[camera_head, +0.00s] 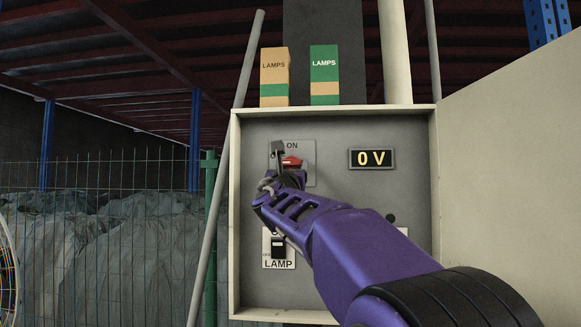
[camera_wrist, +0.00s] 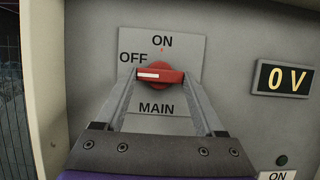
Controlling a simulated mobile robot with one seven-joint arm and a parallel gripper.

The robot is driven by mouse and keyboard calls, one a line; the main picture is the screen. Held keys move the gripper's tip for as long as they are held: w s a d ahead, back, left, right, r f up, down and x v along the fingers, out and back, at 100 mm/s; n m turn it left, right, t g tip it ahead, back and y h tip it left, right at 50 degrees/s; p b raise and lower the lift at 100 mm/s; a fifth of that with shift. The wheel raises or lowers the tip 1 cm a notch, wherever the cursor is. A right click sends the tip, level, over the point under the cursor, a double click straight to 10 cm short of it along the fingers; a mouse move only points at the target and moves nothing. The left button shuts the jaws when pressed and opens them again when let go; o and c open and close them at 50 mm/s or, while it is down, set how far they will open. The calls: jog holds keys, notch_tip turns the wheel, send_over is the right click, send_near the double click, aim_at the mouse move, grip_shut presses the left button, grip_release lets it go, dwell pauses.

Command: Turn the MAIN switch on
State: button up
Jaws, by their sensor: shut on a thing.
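The MAIN switch (camera_wrist: 160,75) is a red rotary knob on a grey plate marked ON at the top, OFF at the left and MAIN below. Its white mark lies level and points left, at OFF. My gripper (camera_wrist: 158,80) has one finger on each side of the knob and is shut on it. In the head view my gripper (camera_head: 283,165) reaches the red knob (camera_head: 291,161) in the upper left of the box and hides part of its plate.
The display (camera_head: 374,158) reads 0 V. A black LAMP switch (camera_head: 279,247) sits below, partly behind my arm. The open grey box (camera_head: 234,215) has raised edges, with its door (camera_head: 510,180) at the right. Two LAMPS cartons (camera_head: 274,78) (camera_head: 324,76) stand on top.

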jog(key=shift+c, duration=1.1)
jog(key=shift+m, duration=0.4)
jog(key=m+h, duration=0.1)
jog(key=m, duration=0.1)
jog(key=m+h, duration=0.1)
jog(key=m, duration=0.1)
jog(key=m+h+p, duration=0.1)
jog(key=m, duration=0.1)
jog(key=shift+a+r+m+g+h, duration=0.15)
jog(key=shift+a+m+g+h, duration=0.15)
jog(key=shift+g+h, duration=0.1)
jog(key=m+g+h+p, duration=0.1)
jog(key=m, duration=0.2)
jog(key=m+h+p, duration=0.1)
jog(key=m, duration=0.2)
jog(key=shift+a+r+g, duration=0.1)
jog(key=shift+r+g, duration=0.1)
jog(key=shift+g, duration=0.2)
jog(key=m, duration=0.2)
jog(key=m+g+h+p, duration=0.1)
jog(key=m, duration=0.1)
jog(key=shift+g, duration=0.3)
jog(key=m, duration=0.2)
jog(key=m+g, duration=0.1)
jog(key=m, duration=0.1)
jog(key=shift+r+m+g, duration=0.15)
jog(key=shift+m+g, duration=0.15)
jog(key=shift+a+m, duration=0.1)
jog(key=shift+m, duration=0.2)
